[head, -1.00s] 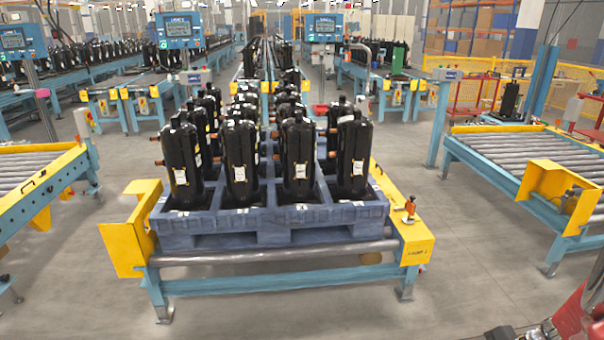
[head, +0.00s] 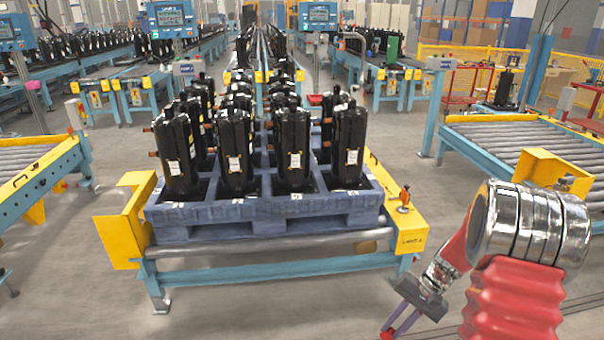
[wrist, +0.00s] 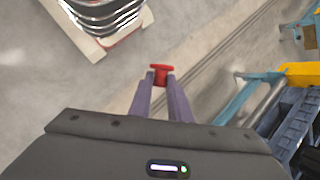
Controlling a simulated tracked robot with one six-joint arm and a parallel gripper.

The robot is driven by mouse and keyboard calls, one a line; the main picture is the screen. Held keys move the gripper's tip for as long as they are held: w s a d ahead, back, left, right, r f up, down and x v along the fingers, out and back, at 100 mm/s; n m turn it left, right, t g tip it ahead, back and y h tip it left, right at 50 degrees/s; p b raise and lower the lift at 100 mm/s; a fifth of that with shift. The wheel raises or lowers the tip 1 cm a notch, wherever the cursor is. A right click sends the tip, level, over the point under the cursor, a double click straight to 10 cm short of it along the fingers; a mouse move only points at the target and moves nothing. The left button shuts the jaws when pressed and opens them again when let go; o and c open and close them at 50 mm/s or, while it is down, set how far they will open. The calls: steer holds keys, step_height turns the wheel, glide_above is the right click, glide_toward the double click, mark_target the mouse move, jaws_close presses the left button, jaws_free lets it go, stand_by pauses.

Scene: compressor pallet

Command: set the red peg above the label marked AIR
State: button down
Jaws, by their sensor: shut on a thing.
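My gripper (head: 398,319) hangs low at the front right in the head view, to the right of the pallet stand and apart from it. It is shut on the red peg (wrist: 161,70), which sticks out past the two purple-grey fingertips in the wrist view. Only a small red bit of the peg (head: 388,333) shows at the bottom edge of the head view. No label that reads AIR can be made out. A small dark marking (head: 412,240), too small to read surely, is on the yellow right end of the stand.
A blue pallet (head: 265,217) with several black compressors (head: 294,150) stands on a roller stand. An orange-red fitting (head: 405,197) stands on the stand's yellow right corner. Another roller conveyor (head: 510,140) is at the right. The floor between is clear.

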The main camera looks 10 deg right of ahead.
steer(key=w+a+f+n+g+h, duration=0.1)
steer(key=w+a+n, duration=0.2)
steer(key=a, duration=0.5)
steer(key=w+a+f+n+g, duration=0.1)
steer(key=w+a+n+g, duration=0.1)
steer(key=a, duration=0.6)
steer(key=w+n, duration=0.1)
steer(key=n, duration=0.1)
steer(key=shift+w+f+n+h, duration=0.2)
steer(key=shift+w+n+h, duration=0.15)
steer(key=shift+n+h, duration=0.05)
steer(key=shift+a+g, duration=0.1)
steer(key=shift+g, duration=0.2)
